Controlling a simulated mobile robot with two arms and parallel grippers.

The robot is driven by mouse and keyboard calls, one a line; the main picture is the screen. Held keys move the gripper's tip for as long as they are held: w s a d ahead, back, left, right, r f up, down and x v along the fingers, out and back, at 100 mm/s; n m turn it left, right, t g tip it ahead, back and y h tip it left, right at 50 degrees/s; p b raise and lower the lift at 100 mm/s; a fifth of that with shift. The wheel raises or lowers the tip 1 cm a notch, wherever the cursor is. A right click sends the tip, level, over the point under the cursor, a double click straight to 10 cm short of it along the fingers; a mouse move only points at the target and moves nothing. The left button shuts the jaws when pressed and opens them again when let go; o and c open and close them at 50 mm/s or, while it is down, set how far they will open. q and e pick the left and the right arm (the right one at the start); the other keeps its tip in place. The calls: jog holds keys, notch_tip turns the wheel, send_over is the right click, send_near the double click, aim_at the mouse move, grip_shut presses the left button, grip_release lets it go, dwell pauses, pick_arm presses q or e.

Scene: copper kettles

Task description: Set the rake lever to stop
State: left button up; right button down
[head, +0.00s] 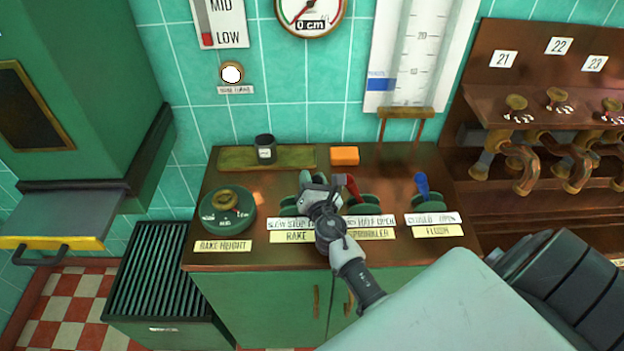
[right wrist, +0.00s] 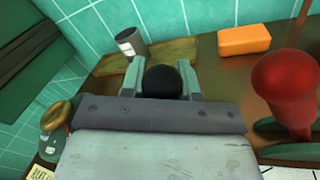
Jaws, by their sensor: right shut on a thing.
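The rake lever stands behind the yellow RAKE label (head: 297,237) on the wooden counter. Its black knob (right wrist: 163,81) shows between the two grey-green fingers in the right wrist view. My right gripper (head: 316,184) is shut on it. In the head view my gripper hides the knob and most of the lever. A white label strip (head: 285,223) in front of it reads SLOW, STOP and then a word my gripper covers. I cannot tell which mark the lever points to. My left gripper is not in view.
The red sprinkler lever (head: 353,187) stands close on the right, the blue flush lever (head: 422,186) farther right. The rake height dial (head: 228,211) is at left. An orange block (head: 344,155) and a dark cup (head: 265,149) sit behind.

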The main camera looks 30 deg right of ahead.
jog(key=a+n+p, duration=0.1)
jog(key=p, duration=0.1)
jog(key=w+a+r+n+p, duration=0.1)
jog(key=p, duration=0.1)
jog(key=w+a+n+p, duration=0.1)
jog(key=p, duration=0.1)
jog(key=shift+r+n+g, duration=0.25)
jog(key=shift+n+g, duration=0.15)
jog(key=shift+w+a+f+n+p, duration=0.2)
jog(key=shift+a+f+n+p, duration=0.1)
jog(key=shift+a+n, duration=0.2)
jog(key=c, duration=0.8)
grip_release()
jog(key=b+v, duration=0.1)
jog(key=v, duration=1)
jog(key=shift+r, duration=0.1)
jog(key=shift+w, duration=0.1)
